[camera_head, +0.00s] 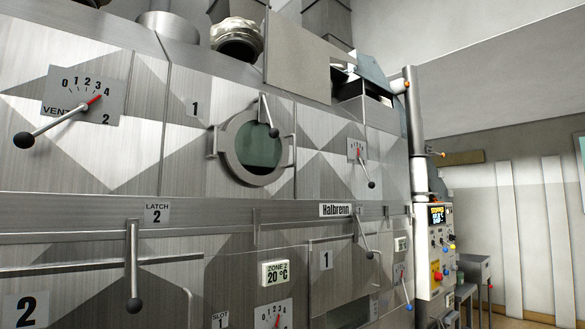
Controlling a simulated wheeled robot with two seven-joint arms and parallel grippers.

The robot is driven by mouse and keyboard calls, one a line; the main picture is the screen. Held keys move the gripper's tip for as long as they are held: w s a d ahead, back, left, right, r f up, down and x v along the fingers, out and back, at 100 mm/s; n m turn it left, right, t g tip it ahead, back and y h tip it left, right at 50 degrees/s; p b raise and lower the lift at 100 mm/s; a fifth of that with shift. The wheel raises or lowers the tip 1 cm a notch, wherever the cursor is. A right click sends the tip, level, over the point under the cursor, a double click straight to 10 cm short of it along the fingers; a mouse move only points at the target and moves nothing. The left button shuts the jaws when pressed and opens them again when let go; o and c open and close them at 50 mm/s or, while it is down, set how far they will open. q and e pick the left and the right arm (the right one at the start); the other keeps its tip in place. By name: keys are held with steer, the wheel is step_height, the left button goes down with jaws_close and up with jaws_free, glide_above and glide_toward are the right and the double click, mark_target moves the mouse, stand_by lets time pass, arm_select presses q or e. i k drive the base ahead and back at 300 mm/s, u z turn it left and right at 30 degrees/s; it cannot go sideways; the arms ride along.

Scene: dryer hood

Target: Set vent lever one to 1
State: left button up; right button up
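A small dial plate (354,150) with a black-knobbed lever (367,172) is on the upper panel, right of the round window. Its lever hangs down and slightly right, and its short red pointer points up. Its label and numbers are too small to read, so I cannot tell for sure that it is vent one. At the far left, a larger dial plate (104,114) is marked VENT 2, scale 0 to 4. Its lever (50,128) slants down-left and its red pointer is near 4. Neither of my grippers is in view.
A round window (256,148) with a handle sits between the dials. Below are the LATCH 2 lever (132,264), a ZONE 2 display (274,273) reading 20 °C, and another lever (362,236). A control box (436,250) stands at right. Open room lies further right.

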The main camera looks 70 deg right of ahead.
mark_target(372, 185)
steer(key=z, duration=3.4)
steer(key=i, duration=0.95)
steer(key=u, duration=1.9)
steer(key=i, duration=0.2)
steer(key=z, duration=0.1)
